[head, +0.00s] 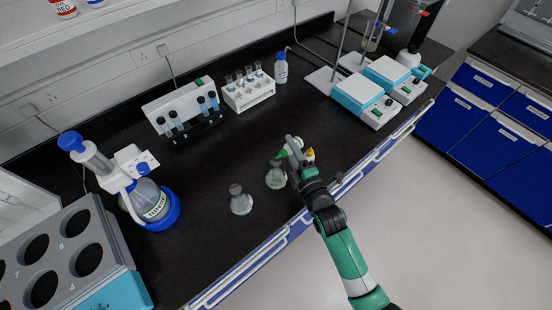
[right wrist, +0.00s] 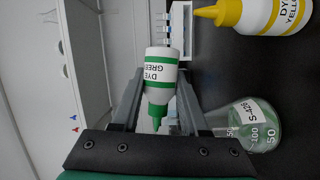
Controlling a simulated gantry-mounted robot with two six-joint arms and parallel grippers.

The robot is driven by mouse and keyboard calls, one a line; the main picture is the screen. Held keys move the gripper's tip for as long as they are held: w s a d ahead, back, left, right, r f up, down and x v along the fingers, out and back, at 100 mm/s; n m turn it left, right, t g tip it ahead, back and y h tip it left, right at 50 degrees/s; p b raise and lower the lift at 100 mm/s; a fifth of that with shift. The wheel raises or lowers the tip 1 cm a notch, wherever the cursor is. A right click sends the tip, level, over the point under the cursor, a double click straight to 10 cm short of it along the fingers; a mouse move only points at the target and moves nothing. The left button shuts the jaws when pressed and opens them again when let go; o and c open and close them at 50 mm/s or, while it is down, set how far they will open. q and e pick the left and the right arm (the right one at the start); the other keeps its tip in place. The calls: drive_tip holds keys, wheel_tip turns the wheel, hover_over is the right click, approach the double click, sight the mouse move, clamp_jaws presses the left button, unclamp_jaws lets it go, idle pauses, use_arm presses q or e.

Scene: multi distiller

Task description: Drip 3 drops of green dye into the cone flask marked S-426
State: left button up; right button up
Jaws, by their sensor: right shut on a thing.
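My right gripper (head: 293,147) is shut on the green dye bottle (right wrist: 161,72), a white bottle with a green cap and nozzle. In the right wrist view the bottle lies between the fingers with its nozzle pointing back toward the gripper's palm, so it is tipped off upright. The cone flask marked S-426 (right wrist: 252,122) stands beside the fingers, its neck partly hidden by one of them. It looks pale green inside. In the head view this flask (head: 276,178) stands on the black bench just below and left of the gripper. My left gripper is not in view.
A yellow dye bottle (right wrist: 265,14) stands near the right gripper. Another cone flask (head: 240,201) stands to the left. A tube rack (head: 249,94), a blue-capped bottle (head: 281,68) and hotplate stirrers (head: 366,98) stand farther back.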

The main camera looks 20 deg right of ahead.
wheel_tip(320, 180, up, 5)
drive_tip(key=p, duration=0.5)
drive_tip(key=shift+r, duration=0.1)
